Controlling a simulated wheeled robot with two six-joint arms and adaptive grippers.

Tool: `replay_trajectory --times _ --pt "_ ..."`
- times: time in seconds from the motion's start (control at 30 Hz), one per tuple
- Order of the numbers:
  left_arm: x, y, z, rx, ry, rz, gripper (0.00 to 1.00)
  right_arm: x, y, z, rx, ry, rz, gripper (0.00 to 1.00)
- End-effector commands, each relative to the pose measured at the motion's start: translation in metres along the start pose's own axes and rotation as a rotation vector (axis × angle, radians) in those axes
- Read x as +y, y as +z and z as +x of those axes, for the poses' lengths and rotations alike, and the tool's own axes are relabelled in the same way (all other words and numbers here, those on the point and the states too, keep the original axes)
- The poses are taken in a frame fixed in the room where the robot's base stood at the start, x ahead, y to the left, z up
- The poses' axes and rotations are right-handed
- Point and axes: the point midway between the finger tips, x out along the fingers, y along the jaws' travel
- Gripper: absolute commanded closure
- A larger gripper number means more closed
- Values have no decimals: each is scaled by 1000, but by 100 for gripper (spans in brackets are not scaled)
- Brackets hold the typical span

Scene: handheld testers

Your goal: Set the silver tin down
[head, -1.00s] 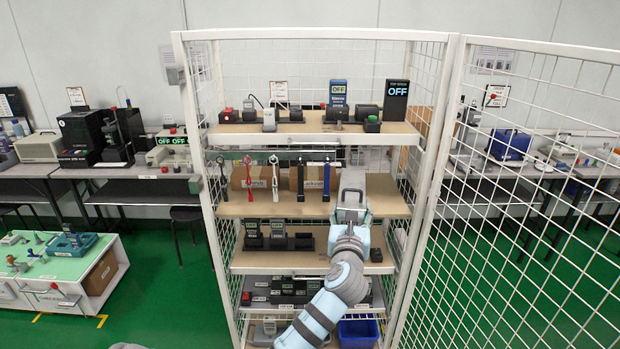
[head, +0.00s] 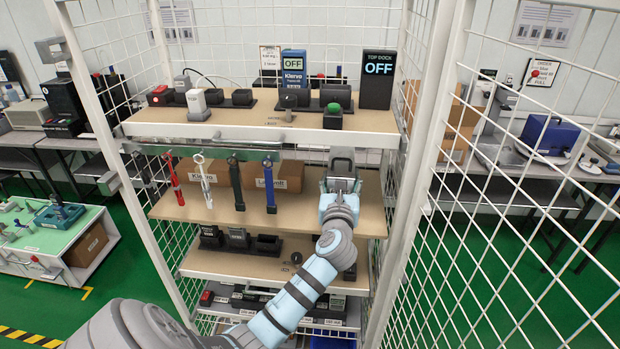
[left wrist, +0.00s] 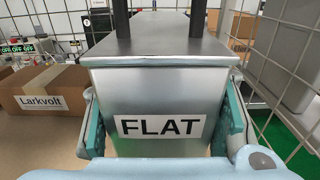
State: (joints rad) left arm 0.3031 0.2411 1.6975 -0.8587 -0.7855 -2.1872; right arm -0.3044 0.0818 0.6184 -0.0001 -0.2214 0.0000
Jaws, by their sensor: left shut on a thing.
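The silver tin (left wrist: 155,95) fills the middle of the left wrist view, with a "FLAT" label on its near side. In the head view the tin (head: 342,160) is over the right part of the second shelf (head: 300,212), just below the top shelf's front edge. My left gripper (head: 340,188) is shut on it. In the left wrist view the teal fingers of the left gripper (left wrist: 162,122) press on both its sides. The tin looks upright. I cannot tell whether its base touches the shelf. My right gripper is not in view.
The top shelf (head: 230,128) is above, with a "TOP DOCK" display (head: 377,80). White mesh walls (head: 510,200) stand right. The second shelf's front is mostly clear.

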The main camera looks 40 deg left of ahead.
Motion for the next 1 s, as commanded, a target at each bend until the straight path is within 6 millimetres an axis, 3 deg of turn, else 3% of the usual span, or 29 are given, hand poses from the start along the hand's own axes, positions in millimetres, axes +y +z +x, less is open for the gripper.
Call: replay_trajectory --times 0.03,0.3,0.7,0.73,0.83,1.0 --pt "0 -14 0 -2 1 1 88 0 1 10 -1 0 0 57" --pt "2 -67 -1 -2 2 1 88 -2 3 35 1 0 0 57" --pt "-1 -71 0 -3 -2 0 88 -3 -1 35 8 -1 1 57" --pt "-1 -72 0 -1 -2 0 46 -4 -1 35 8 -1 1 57" --pt "-1 -71 0 -2 -2 -1 30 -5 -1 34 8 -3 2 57" --pt "-1 -71 0 -2 -2 -1 29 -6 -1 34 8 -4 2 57"
